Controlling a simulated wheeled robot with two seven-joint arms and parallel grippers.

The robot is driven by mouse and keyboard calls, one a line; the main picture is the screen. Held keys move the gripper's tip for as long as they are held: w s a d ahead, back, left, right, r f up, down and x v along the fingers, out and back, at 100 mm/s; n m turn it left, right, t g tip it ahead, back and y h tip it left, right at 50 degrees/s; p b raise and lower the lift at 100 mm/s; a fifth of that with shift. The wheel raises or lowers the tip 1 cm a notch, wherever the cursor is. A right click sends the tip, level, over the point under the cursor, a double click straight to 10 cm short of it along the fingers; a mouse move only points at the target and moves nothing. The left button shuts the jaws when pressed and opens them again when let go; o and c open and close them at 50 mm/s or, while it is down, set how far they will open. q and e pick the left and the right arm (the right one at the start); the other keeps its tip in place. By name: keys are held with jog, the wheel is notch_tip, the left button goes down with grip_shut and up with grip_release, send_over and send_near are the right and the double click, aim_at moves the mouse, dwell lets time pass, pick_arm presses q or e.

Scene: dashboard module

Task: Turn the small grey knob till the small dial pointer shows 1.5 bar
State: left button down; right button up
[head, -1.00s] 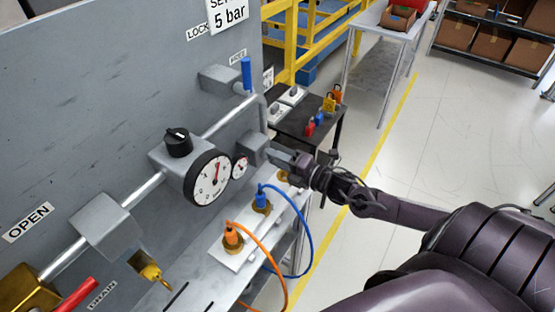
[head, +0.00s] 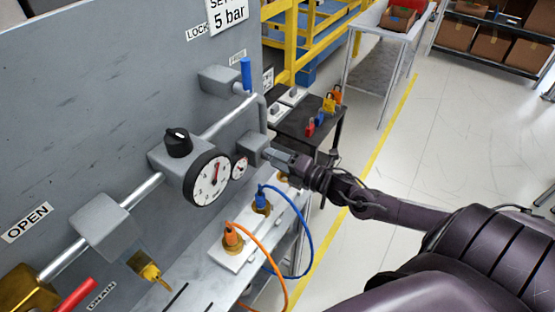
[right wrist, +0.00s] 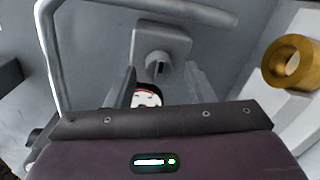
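The small grey knob (right wrist: 158,63) sticks out of a square grey block (right wrist: 163,42) in the right wrist view. In the head view the block (head: 251,146) sits on the panel beside the small white dial (head: 240,167). The dial (right wrist: 147,97) also shows partly in the right wrist view. Its pointer is too small to read. My right gripper (head: 274,156) is close in front of the block. In the right wrist view its two fingers are apart, one either side of the knob's line, with no clear contact. My left gripper is out of view.
A larger black-rimmed dial (head: 207,180) with a black knob (head: 178,142) stands left of the small dial. A grey pipe (right wrist: 50,70) bends around the block. Blue (head: 261,200) and orange (head: 232,237) plugs with cables stand below my right gripper.

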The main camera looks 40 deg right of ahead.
jog(key=v, duration=0.7)
jog(key=shift+s+d, duration=0.2)
jog(key=shift+s, duration=0.2)
dwell(0.5)
